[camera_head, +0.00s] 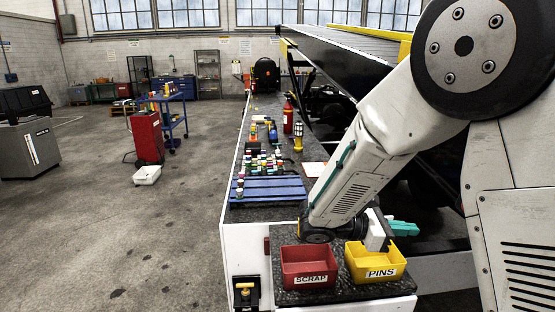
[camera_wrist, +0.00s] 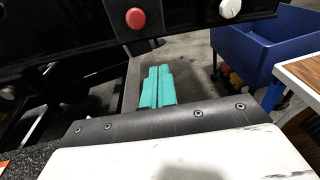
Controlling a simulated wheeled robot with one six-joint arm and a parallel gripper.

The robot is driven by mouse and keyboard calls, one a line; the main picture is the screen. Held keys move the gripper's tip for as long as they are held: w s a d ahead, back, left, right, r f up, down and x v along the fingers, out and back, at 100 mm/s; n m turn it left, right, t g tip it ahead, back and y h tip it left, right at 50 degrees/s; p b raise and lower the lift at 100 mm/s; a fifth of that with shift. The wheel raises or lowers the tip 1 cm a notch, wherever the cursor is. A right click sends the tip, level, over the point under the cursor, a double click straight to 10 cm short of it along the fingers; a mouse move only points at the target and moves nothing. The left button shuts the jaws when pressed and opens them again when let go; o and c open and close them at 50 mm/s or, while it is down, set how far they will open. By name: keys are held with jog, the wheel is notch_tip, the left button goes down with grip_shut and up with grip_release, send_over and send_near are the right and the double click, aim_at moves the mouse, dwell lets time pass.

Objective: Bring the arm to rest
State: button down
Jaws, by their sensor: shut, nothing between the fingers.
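My gripper (camera_head: 404,228) has teal fingers and points to the right, above and behind the yellow PINS bin at the bench's near end. My arm comes down from the upper right to it. In the wrist view the two teal fingers (camera_wrist: 157,88) lie side by side, shut, with nothing between them. Beyond them is grey floor, and they touch nothing that I can see.
The yellow PINS bin (camera_head: 375,265) and red SCRAP bin (camera_head: 308,268) stand on the bench close below my wrist. A blue rack (camera_head: 267,190) lies farther back. The wrist view shows a dark panel with a red button (camera_wrist: 135,18) and a blue container (camera_wrist: 262,45).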

jog(key=s+a+r+m+t+y, duration=0.1)
jog(key=s+a+r+m+y, duration=0.1)
jog(key=s+m+y, duration=0.6)
jog(key=s+a+r+m+t+y, duration=0.1)
jog(key=s+a+r+m+y, duration=0.2)
jog(key=s+m+y, duration=0.5)
jog(key=shift+s+a+r+m+y, duration=0.15)
jog(key=shift+s+r+m+y, duration=0.25)
jog(key=shift+s, duration=3.85)
jog(key=shift+r, duration=0.1)
